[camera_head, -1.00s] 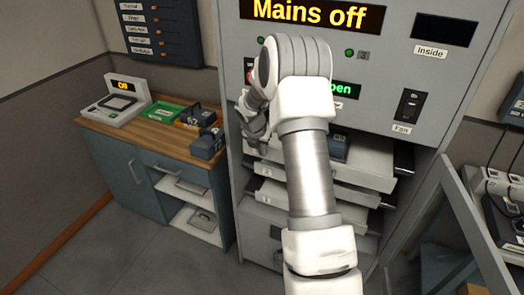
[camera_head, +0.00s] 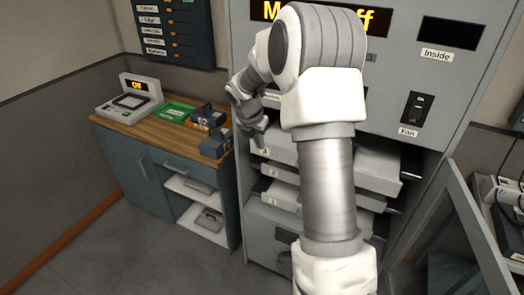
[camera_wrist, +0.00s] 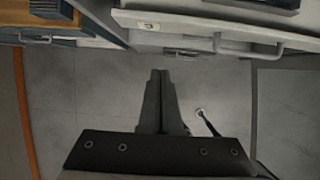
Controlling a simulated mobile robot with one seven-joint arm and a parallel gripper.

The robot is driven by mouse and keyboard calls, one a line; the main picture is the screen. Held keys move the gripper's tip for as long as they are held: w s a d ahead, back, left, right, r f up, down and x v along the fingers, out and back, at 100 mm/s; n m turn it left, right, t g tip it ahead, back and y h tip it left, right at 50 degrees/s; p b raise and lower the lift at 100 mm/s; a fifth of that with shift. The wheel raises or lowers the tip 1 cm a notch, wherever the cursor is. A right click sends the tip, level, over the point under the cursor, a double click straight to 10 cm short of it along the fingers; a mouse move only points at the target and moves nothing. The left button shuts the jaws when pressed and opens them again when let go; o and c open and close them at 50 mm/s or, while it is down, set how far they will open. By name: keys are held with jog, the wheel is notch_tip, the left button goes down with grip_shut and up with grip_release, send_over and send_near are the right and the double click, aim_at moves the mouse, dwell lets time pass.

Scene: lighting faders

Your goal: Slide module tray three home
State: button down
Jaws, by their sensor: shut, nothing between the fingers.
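Three stacked white module trays stick out of the grey cabinet's open bay. The top tray (camera_head: 378,168) is partly hidden by my arm; its front label is too small to read surely in the head view. In the wrist view, a white tray front (camera_wrist: 190,22) with a numbered label and a bar handle (camera_wrist: 250,48) lies at the top. My gripper (camera_head: 262,148) is at the left end of the top tray's front in the head view. Its fingers (camera_wrist: 158,76) are shut and empty, apparently clear of the handle, to its left in the wrist view.
The middle tray (camera_head: 284,173) and the lowest tray (camera_head: 283,196) sit below. A wooden-topped counter (camera_head: 135,128) with a green mat and dark modules stands left. A grey frame (camera_head: 470,215) stands right. Bare floor (camera_wrist: 95,100) lies below the trays.

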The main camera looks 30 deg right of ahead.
jog(key=m+t+y+b, duration=0.1)
jog(key=m+t+b, duration=0.8)
jog(key=t+b, duration=0.9)
send_near(269, 152)
jog(key=s+a+r+g+b, duration=0.3)
jog(key=s+a, duration=0.1)
jog(key=s, duration=0.3)
jog(key=shift+w+d+f+p, duration=0.2)
jog(key=shift+w+d, duration=0.55)
jog(key=shift+w, duration=1.3)
jog(key=shift+w+d+r+p, duration=0.1)
jog(key=shift+w+d+p, duration=0.2)
jog(key=shift+w+d, duration=1.15)
jog(key=shift+w+d+f+p, duration=0.1)
jog(key=shift+w+p, duration=0.15)
jog(key=shift+w, duration=2.45)
